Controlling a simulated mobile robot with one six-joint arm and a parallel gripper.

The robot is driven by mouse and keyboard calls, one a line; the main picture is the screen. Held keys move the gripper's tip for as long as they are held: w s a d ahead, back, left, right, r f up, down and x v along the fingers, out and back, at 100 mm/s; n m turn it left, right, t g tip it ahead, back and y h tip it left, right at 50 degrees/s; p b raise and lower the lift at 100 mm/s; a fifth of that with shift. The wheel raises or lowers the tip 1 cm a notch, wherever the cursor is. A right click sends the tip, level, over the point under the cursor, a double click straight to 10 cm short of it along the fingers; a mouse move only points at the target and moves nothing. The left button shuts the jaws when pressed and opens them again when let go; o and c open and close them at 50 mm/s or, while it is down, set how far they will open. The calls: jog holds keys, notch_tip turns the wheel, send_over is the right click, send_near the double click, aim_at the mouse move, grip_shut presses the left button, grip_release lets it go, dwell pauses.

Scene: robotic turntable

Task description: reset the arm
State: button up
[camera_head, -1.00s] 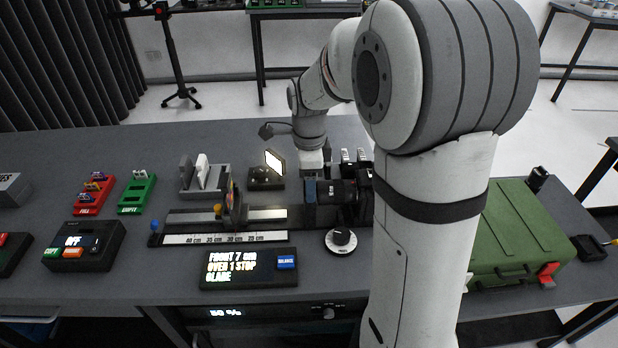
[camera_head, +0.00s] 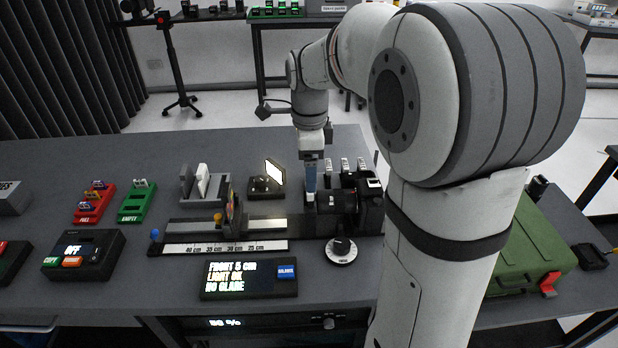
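My arm reaches over the bench from the right, and my gripper (camera_head: 311,176) points down just left of the black camera (camera_head: 348,203). A narrow blue part shows below the gripper body; I cannot tell whether it is a finger or something else. The fingertips are too small and partly merged with the camera lens behind or beside them, so their opening and any contact are unclear. The display box (camera_head: 250,279) reads "FRONT 5 CM", "LIGHT OK", "NO GLARE".
A rail with a ruler (camera_head: 225,248) lies left of the camera. A lit panel (camera_head: 274,172), red tray (camera_head: 94,203), green tray (camera_head: 137,202) and OFF box (camera_head: 84,254) stand farther left. A green case (camera_head: 528,240) is at right. A round dial (camera_head: 341,250) sits in front of the camera.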

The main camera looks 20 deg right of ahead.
jog(key=shift+r, duration=0.45)
jog(key=shift+s+n, duration=0.3)
jog(key=s+f+n+t, duration=0.2)
jog(key=s+f+n, duration=0.1)
jog(key=s+n, duration=1.5)
jog(key=shift+n+t, duration=0.3)
jog(key=shift+n, duration=0.5)
